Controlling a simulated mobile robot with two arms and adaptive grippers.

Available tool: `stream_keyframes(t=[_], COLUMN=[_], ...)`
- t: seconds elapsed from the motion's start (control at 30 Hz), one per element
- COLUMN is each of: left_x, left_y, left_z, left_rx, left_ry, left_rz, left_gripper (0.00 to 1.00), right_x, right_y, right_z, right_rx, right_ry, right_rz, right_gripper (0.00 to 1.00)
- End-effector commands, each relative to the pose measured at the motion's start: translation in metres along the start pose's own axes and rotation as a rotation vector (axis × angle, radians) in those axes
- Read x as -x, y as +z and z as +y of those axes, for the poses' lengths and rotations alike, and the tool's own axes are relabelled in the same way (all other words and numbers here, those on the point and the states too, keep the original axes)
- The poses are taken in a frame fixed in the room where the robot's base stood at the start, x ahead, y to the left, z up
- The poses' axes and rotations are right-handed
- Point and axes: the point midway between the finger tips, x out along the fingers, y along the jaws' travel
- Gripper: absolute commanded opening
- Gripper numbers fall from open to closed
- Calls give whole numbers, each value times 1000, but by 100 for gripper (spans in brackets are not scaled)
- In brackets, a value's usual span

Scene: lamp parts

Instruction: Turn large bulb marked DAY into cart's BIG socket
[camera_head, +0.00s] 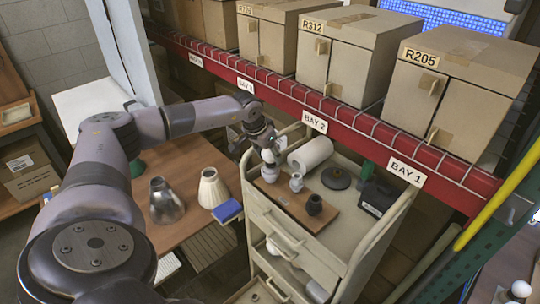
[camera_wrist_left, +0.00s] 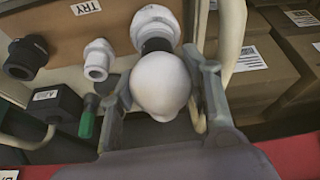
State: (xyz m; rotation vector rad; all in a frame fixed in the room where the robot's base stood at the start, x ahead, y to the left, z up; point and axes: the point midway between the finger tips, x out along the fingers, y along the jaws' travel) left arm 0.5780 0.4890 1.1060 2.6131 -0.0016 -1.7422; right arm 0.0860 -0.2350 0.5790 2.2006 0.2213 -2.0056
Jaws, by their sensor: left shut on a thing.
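My left gripper (camera_head: 265,142) is shut on a large white bulb (camera_head: 269,156) above the cart's top. In the left wrist view, the bulb (camera_wrist_left: 160,86) sits between both fingers. A dark collar (camera_wrist_left: 156,43) shows between the bulb and a large white socket (camera_wrist_left: 156,18). The bulb stands in line with this socket (camera_head: 270,174) on the wooden board; I cannot tell how deep it sits. A smaller white socket (camera_head: 296,184) and a black socket (camera_head: 315,204) stand beside it. No DAY or BIG marking is readable. My right gripper is out of view.
The cart (camera_head: 336,250) also carries a white roll (camera_head: 311,152), a dark disc (camera_head: 336,178) and a black box (camera_head: 378,197). White round things lie in its open drawers. A red shelf beam (camera_head: 340,130) runs close behind. Lamp shades (camera_head: 212,188) stand on the brown table.

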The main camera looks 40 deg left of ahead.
Motion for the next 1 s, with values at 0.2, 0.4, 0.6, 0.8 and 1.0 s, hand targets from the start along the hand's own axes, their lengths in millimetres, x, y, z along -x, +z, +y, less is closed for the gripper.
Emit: stream_keyframes(t=[0.2, 0.4, 0.6, 0.8, 1.0], left_x=[-1, 0, 0, 12, 52], left_y=[2, 1, 1, 0, 0], left_z=[0, 0, 0, -1, -1], left_rx=[-5, -4, -4, -3, -3], left_ry=[1, 1, 1, 1, -1], left_rz=[-6, -4, -3, -1, 0], left_gripper=[57, 68, 68, 68, 68], right_x=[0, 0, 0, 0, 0], right_y=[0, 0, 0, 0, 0], right_z=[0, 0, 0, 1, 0], right_rx=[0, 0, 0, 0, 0], right_ry=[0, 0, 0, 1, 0], right_rz=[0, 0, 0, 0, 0], right_gripper=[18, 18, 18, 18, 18])
